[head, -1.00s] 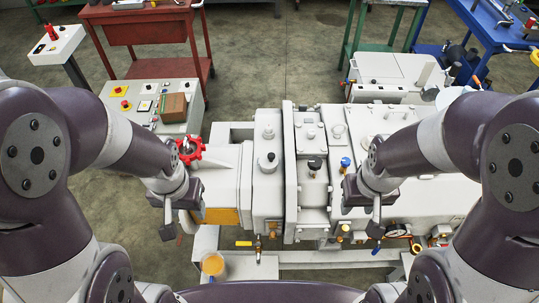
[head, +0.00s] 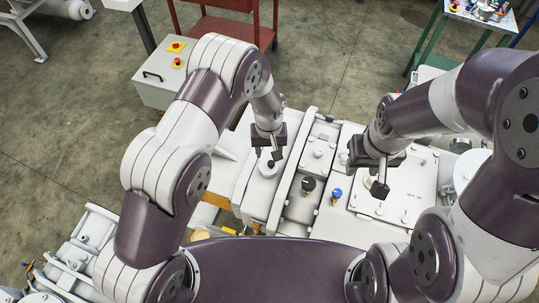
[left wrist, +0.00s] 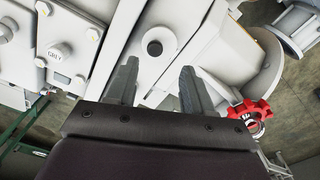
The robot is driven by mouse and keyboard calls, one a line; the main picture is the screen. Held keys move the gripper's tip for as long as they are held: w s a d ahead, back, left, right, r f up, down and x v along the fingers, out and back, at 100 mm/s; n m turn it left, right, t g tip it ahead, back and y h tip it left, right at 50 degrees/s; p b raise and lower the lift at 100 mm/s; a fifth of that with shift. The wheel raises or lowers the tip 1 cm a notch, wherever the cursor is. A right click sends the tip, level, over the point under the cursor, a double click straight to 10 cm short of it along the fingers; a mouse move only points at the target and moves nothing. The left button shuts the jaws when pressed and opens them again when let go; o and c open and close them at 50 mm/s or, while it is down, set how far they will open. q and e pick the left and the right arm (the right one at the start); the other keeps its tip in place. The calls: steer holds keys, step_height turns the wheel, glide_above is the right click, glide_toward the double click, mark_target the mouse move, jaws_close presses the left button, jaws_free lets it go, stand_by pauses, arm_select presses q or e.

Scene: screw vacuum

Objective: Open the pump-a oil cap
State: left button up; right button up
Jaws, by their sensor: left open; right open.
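A round white cap with a dark centre (left wrist: 153,47) sits on top of the pale grey pump body; it also shows in the head view (head: 266,170), partly behind my left gripper. My left gripper (head: 274,158) is open above this cap. In the left wrist view its two fingers (left wrist: 158,80) point toward the cap with a gap between them, and nothing is held. I cannot tell from any readable label which cap belongs to pump-a. My right gripper (head: 380,188) is open and empty, above the right part of the machine.
A black knob (head: 308,184) and a blue knob (head: 337,193) stand on the machine between my grippers. A red handwheel (left wrist: 250,112) is beside the left gripper in the wrist view. A control box with red buttons (head: 160,82) and a red cart (head: 228,30) stand behind.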

mark_target(271, 163)
arm_select(q)
steer(key=f, duration=0.2)
steer(key=f+p, duration=0.1)
steer(key=w+d+f, duration=0.1)
steer(key=f, duration=0.1)
steer(key=shift+d+f, duration=0.1)
steer(key=shift+f, duration=0.25)
steer(key=shift+s+f+p, duration=0.2)
steer(key=shift+f+p, duration=0.1)
steer(key=shift+s+a+f, duration=0.2)
steer(key=shift+s+a, duration=0.05)
steer(key=shift+a, duration=0.05)
steer(key=shift+w+f, duration=0.1)
steer(key=shift+w+d, duration=0.1)
steer(key=shift+d, duration=0.05)
jaws_close()
